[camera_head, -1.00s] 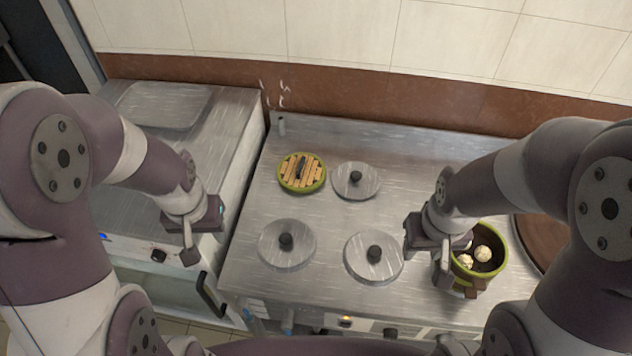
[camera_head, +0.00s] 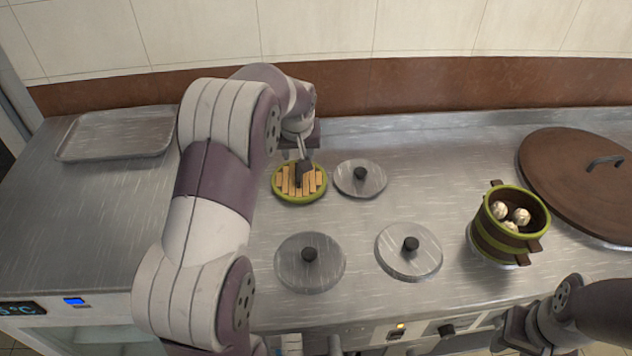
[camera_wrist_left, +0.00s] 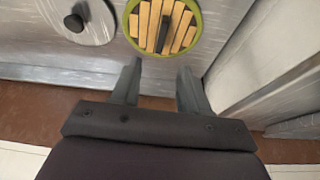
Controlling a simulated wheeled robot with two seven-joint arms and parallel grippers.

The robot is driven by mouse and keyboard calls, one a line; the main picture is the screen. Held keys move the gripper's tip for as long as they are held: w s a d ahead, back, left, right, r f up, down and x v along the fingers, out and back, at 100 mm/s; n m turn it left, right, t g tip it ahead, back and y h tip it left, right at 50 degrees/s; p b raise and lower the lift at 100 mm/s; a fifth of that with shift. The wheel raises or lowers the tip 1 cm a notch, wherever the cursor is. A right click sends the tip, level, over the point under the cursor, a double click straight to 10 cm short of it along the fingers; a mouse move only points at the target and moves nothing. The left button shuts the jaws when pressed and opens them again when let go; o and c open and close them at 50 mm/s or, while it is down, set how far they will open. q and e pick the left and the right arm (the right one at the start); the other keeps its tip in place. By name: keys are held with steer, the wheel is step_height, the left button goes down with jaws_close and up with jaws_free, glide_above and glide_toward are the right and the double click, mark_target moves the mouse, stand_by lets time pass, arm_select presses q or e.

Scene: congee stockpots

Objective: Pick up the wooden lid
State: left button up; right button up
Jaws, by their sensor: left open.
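The wooden lid (camera_head: 287,187) is round, with light slats, a green rim and a dark bar handle. It lies flat on the steel stove top at the back left. My left gripper (camera_head: 303,172) is over it from behind, partly hiding the handle. In the left wrist view the lid (camera_wrist_left: 150,22) lies just beyond my left fingertips (camera_wrist_left: 160,68), which are open with nothing between them. Whether a finger touches the lid is hard to tell. My right gripper (camera_head: 515,330) is low at the right, apart from the lid; its jaws are unclear.
Three metal lids with black knobs (camera_head: 360,178) (camera_head: 309,262) (camera_head: 409,251) sit near the wooden lid. A green-and-brown steamer (camera_head: 487,240) with white buns stands right. A large brown lid (camera_head: 570,185) lies behind it. A metal tray (camera_head: 115,137) is at the far left.

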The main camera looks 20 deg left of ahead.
mark_target(299, 172)
arm_select(q)
steer(key=x, duration=1.1)
steer(key=shift+w+a+f, duration=0.15)
steer(key=shift+f, duration=0.15)
steer(key=shift+r, duration=0.1)
steer(key=c, duration=0.3)
jaws_close()
